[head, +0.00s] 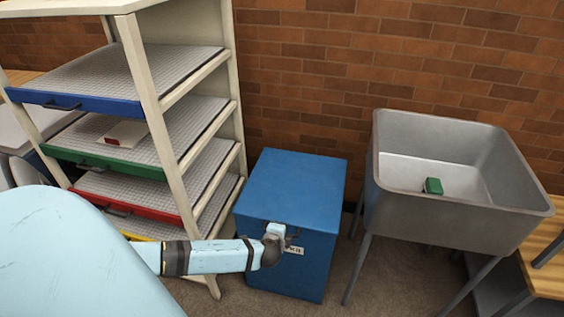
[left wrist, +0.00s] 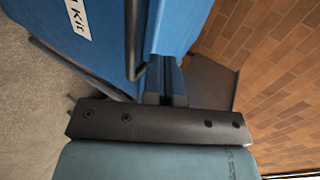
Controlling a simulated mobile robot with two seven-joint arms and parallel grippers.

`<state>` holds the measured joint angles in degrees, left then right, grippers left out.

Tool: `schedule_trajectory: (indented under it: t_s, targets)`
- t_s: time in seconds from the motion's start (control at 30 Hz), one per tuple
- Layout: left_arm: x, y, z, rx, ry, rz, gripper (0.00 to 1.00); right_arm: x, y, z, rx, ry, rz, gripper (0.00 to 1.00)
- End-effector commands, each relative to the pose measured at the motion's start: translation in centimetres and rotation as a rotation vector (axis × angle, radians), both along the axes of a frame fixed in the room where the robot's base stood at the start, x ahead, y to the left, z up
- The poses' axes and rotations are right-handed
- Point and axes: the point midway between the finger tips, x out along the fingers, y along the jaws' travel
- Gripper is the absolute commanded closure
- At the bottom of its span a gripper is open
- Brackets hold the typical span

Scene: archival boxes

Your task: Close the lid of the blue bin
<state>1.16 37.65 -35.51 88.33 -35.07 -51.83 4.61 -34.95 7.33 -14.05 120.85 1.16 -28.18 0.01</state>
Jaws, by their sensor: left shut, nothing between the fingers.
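The blue bin (head: 312,266) stands on the floor between the shelf rack and the metal sink. Its blue lid (head: 292,183) lies flat across the top in the head view, and I see no gap there. My left gripper (head: 274,236) is at the bin's upper front edge, by a pale label. In the left wrist view its shut fingers (left wrist: 166,88) are close against the blue bin (left wrist: 115,35), beside a dark bar handle (left wrist: 134,50). Whether they touch it I cannot tell. Nothing is held. My right gripper is not in view.
A cream rack (head: 150,90) with coloured trays stands left of the bin. A metal sink (head: 450,215) on legs, with a small green block (head: 433,186) inside, stands to the right. A brick wall (head: 310,70) is behind.

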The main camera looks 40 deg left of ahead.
Motion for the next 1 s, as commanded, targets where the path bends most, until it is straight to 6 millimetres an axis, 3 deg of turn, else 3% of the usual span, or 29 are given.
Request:
schedule_trajectory:
  t_s: [0.03,0.1,0.3,0.77,1.0]
  targets:
    - [-0.1,-0.1,-1.4,-0.002,0.0,0.0,1.0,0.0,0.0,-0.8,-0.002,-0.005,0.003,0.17]
    - [-0.2,-0.2,-2.3,0.0,0.0,-0.001,1.0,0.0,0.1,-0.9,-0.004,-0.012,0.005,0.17]
    - [-0.3,-0.2,-3.6,0.0,0.0,0.001,1.0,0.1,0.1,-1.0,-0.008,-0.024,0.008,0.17]
    - [-0.5,-0.3,-4.1,-0.001,0.006,-0.001,1.0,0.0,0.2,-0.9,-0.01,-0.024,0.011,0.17]
    - [0.0,0.2,-2.6,-0.001,0.003,-0.001,1.0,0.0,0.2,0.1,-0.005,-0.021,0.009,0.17]
